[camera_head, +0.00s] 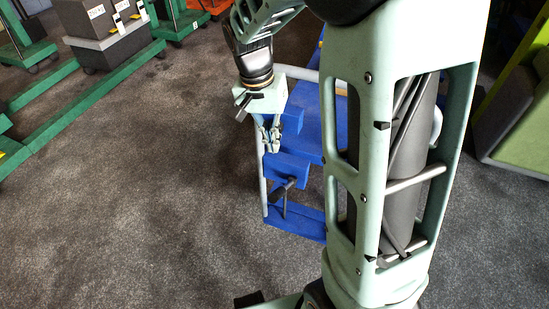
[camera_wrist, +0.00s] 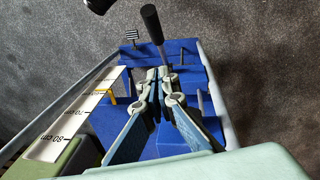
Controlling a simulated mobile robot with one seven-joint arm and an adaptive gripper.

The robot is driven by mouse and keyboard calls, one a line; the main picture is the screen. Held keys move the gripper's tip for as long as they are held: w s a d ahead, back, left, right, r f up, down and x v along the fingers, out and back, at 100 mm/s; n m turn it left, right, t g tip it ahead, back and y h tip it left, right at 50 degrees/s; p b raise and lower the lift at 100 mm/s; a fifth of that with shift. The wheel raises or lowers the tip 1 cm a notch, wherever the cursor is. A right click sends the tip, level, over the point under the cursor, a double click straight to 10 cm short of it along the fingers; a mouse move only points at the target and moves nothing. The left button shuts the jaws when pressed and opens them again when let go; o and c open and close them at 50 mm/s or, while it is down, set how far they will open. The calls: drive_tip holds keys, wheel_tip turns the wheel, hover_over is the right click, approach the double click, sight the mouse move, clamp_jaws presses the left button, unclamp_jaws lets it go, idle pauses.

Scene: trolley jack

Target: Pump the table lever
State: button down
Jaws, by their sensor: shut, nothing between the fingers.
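The blue table jack (camera_head: 292,219) stands on the carpet, partly hidden behind my arm in the head view. Its lever has a black grip (camera_head: 283,188) and sits near the jack's front end. In the wrist view the lever's black grip (camera_wrist: 152,24) points up, with a grey rod running down toward my fingertips. My gripper (camera_head: 271,150) points down above the blue body, behind the lever in the head view. In the wrist view my gripper (camera_wrist: 160,74) has its fingertips together and empty, close to the rod's lower end. I cannot tell whether they touch it.
A white scale with cm marks (camera_wrist: 72,115) and a yellow pointer (camera_wrist: 106,97) lie along the jack's left side in the wrist view. Grey rails (camera_wrist: 213,92) flank the jack. Green frames (camera_head: 90,100) stand at the upper left. The carpet (camera_head: 130,200) to the left is clear.

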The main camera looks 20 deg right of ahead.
drive_tip(key=b, duration=0.2)
hover_over(279, 188)
drive_tip(key=w, duration=0.2)
wheel_tip(279, 188, down, 9)
drive_tip(key=shift+s+a+f+b, duration=0.1)
drive_tip(key=shift+s+f+b, duration=0.15)
drive_tip(key=shift+f, duration=0.2)
drive_tip(key=shift+s+a+f+b, duration=0.1)
drive_tip(key=shift+s+f, duration=0.25)
drive_tip(key=shift+f, duration=0.1)
drive_tip(key=shift+s+a+f, duration=0.15)
drive_tip(key=shift+s+f, duration=0.3)
drive_tip(key=shift+s, duration=0.05)
drive_tip(key=shift+f, duration=0.1)
